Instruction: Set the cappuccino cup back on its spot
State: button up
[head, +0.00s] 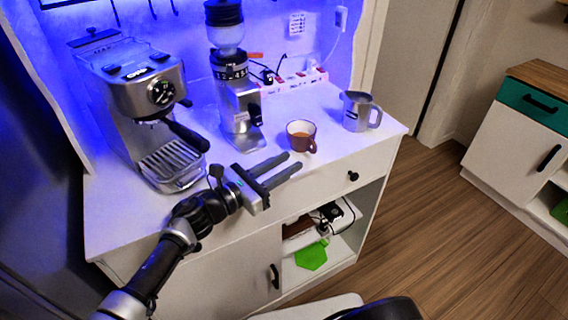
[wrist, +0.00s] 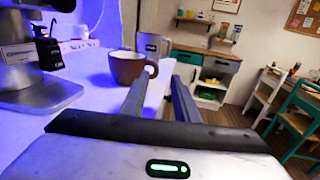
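The cappuccino cup (head: 301,137) is brown outside and pale inside, with some brownish contents. It stands upright on the white counter, between the grinder and the metal jug, with its handle toward the front right. My gripper (head: 294,161) is open and empty, low over the counter's front edge, with its fingertips just in front of the cup. In the wrist view the cup (wrist: 125,69) is ahead and left. Its handle shows close to the left fingertip; I cannot tell whether they touch. No marked spot for the cup can be made out.
The espresso machine (head: 140,105) stands at the left and the grinder (head: 238,105) left of the cup. A metal jug (head: 357,112) stands right of the cup. A power strip (head: 295,80) lies behind. The white counter (head: 332,143) is bare right of the cup.

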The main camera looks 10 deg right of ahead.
jog(key=s+d+f+m+g+y, duration=0.3)
jog(key=s+d+f+m+g, duration=0.3)
jog(key=s+f+g, duration=0.2)
jog(key=s+a+f+m+g+y, duration=0.2)
jog(key=s+a+m+g+y, duration=0.1)
jog(key=s+m+y, duration=0.3)
jog(key=s+a+r+m+t+y, duration=0.1)
jog(key=a+r+m+y, duration=0.2)
jog(key=r, duration=0.3)
jog(key=s+a+r+m+t+y, duration=0.1)
jog(key=s+a+r+m+y, duration=0.1)
jog(key=r+m+y, duration=0.3)
jog(key=s+d+r+m+t, duration=0.1)
jog(key=s+r+t, duration=0.1)
jog(key=r, duration=0.6)
jog(key=s+d+r+m+t+h, duration=0.1)
jog(key=r+t, duration=0.3)
jog(key=r, duration=0.4)
jog(key=shift+s+m, duration=0.7)
jog(key=shift+s, duration=0.05)
jog(key=shift+d, duration=0.15)
